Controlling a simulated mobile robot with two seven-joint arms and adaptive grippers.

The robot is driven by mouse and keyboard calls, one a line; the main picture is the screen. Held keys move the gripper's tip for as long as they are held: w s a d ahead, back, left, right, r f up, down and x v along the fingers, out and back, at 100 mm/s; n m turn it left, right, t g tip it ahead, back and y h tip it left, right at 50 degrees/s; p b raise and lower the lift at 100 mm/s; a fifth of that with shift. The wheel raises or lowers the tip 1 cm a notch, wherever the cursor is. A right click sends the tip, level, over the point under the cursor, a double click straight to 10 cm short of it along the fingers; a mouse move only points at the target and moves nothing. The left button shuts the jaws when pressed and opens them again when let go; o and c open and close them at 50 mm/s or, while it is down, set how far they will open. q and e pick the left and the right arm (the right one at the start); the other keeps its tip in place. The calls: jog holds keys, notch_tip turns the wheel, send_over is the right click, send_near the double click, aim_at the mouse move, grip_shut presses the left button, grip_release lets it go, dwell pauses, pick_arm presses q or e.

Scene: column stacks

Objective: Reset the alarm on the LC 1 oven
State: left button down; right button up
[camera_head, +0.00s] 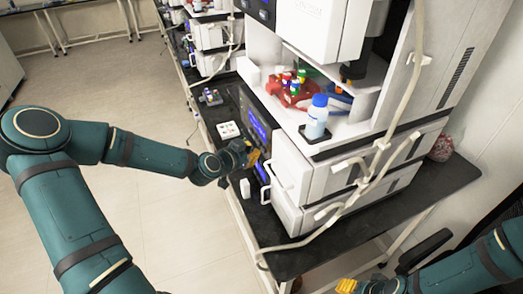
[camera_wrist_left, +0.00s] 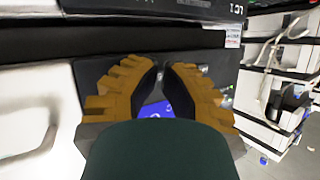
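The nearest instrument stack (camera_head: 325,165) has white modules with dark fronts, and I cannot read which part is the LC 1 oven. One blue-lit display (camera_head: 258,128) is on its dark front panel, and a smaller lit display (camera_head: 261,173) is lower. My left gripper (camera_head: 252,157) is right at this front, between the two displays; contact cannot be told. In the left wrist view its yellow fingers (camera_wrist_left: 160,70) are apart, with a dark panel and part of a blue screen (camera_wrist_left: 157,110) between them. No alarm text is readable. My right gripper (camera_head: 347,286) is partly visible at the bottom edge.
A blue-capped bottle (camera_head: 317,117) and a red tray (camera_head: 290,92) of small vials stand on the stack. Loose white tubing (camera_head: 385,140) hangs down its side. A white tray (camera_head: 229,130) lies on the black bench (camera_head: 430,190). The floor at left is clear.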

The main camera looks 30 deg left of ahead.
pick_arm(q)
jog(key=shift+s+a, duration=0.3)
jog(key=shift+s, duration=0.1)
jog(key=s+a+p, duration=0.2)
jog(key=s+a, duration=0.1)
jog(key=shift+s+a, duration=0.1)
jog(key=shift+s, duration=0.3)
dwell(0.8)
